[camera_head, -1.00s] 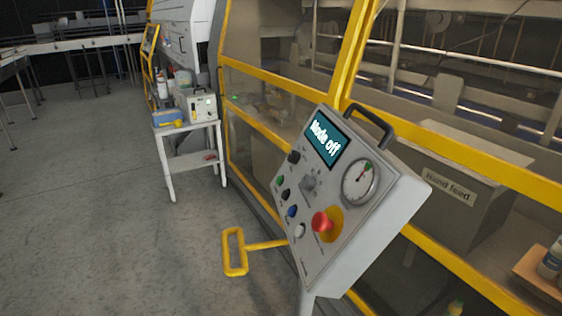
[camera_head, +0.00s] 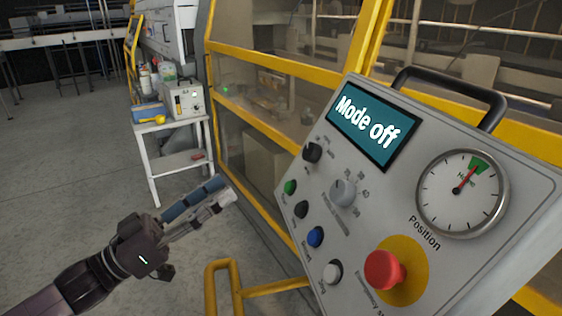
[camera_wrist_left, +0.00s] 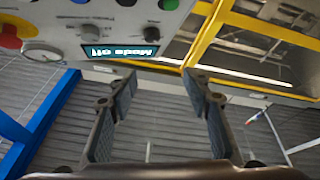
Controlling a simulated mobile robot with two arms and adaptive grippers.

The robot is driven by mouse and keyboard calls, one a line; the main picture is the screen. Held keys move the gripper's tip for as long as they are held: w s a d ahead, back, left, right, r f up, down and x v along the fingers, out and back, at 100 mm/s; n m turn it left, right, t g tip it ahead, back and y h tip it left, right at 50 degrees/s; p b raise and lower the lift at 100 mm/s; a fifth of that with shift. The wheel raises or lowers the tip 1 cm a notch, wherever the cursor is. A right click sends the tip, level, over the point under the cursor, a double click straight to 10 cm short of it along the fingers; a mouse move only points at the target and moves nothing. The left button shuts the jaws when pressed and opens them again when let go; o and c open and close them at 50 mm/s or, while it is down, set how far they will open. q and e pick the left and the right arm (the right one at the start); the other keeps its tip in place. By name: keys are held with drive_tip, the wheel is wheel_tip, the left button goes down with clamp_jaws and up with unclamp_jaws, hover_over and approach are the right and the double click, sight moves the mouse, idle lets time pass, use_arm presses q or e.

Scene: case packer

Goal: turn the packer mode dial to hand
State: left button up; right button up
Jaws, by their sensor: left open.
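The packer mode dial (camera_head: 312,152) is a small black knob at the upper left of the grey control panel (camera_head: 440,270). It also shows as a dark knob in the upside-down left wrist view (camera_wrist_left: 150,33). The screen (camera_head: 373,125) reads "Mode off". My left gripper (camera_head: 224,190) is open and empty, left of the panel and apart from it, its fingers pointing toward the upper right. In the left wrist view its two fingers (camera_wrist_left: 160,80) are spread, with the panel beyond the tips. My right gripper is not in view.
A grey knob (camera_head: 343,192), several push buttons, a red emergency stop (camera_head: 384,270) and a position gauge (camera_head: 462,192) share the panel. A black handle (camera_head: 455,88) tops it. A yellow bar (camera_head: 275,287) juts out below left. A small white table (camera_head: 180,127) stands behind.

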use_arm(q)
drive_tip(key=s+r, duration=0.1)
drive_tip(key=p, duration=0.6)
approach(306, 155)
drive_tip(key=shift+m+g+h, duration=0.3)
drive_tip(key=shift+g+h, duration=0.1)
drive_tip(key=x, duration=0.7)
drive_tip(key=shift+w+a, duration=0.2)
drive_tip(key=shift+w, duration=0.05)
drive_tip(key=shift+w+d+r, duration=0.15)
drive_tip(key=shift+w+d, duration=0.2)
drive_tip(key=shift+d, duration=0.2)
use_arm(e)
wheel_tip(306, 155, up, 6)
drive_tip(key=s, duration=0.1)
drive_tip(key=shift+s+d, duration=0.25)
use_arm(q)
drive_tip(key=shift+c, duration=0.3)
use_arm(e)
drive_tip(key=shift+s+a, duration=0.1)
